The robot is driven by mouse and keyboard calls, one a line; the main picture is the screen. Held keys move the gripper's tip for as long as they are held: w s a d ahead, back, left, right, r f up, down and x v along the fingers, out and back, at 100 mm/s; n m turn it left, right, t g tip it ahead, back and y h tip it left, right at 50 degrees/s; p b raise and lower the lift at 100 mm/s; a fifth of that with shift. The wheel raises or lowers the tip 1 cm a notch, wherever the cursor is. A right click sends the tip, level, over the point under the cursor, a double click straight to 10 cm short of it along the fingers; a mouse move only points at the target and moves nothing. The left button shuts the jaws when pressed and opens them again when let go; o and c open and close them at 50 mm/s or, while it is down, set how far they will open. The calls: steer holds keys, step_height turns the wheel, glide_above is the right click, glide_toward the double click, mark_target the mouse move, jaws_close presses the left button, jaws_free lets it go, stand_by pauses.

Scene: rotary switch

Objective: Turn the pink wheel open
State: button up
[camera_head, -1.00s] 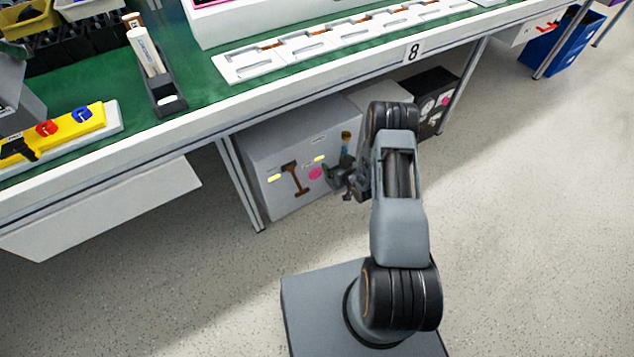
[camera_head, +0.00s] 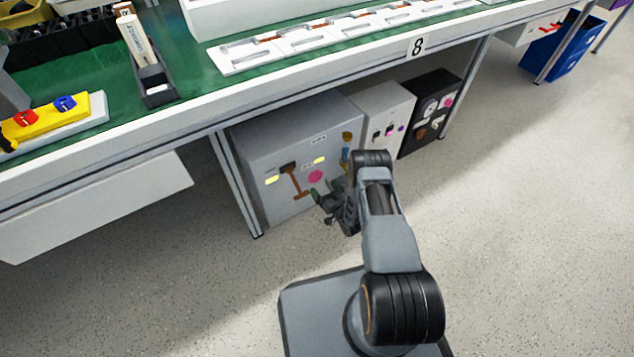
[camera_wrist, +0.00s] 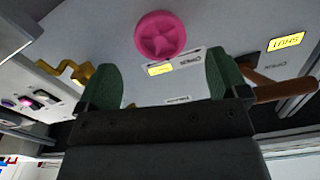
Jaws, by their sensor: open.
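The pink wheel (camera_head: 315,176) is a small round knob on the front of a grey cabinet (camera_head: 262,205) under the workbench. In the wrist view the pink wheel (camera_wrist: 160,35) shows at the top centre, whole and unobstructed. My gripper (camera_head: 322,201) is just in front of and below the wheel in the head view. In the wrist view its two green fingers (camera_wrist: 163,80) are spread wide and empty, with the wheel beyond and between them, apart from both. Yellow labels sit near the wheel; one reads "SHUT" (camera_wrist: 286,41).
A brown lever (camera_head: 294,183) is left of the wheel and shows close to a finger in the wrist view (camera_wrist: 285,90). A brass-coloured handle (camera_head: 346,140) is to the right. A white box (camera_head: 385,108) and a black box (camera_head: 432,103) stand further right. The bench edge hangs above.

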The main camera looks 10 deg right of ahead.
mark_target(316, 178)
steer(key=shift+b+x, duration=0.75)
steer(key=shift+x, duration=2.05)
steer(key=c, duration=0.9)
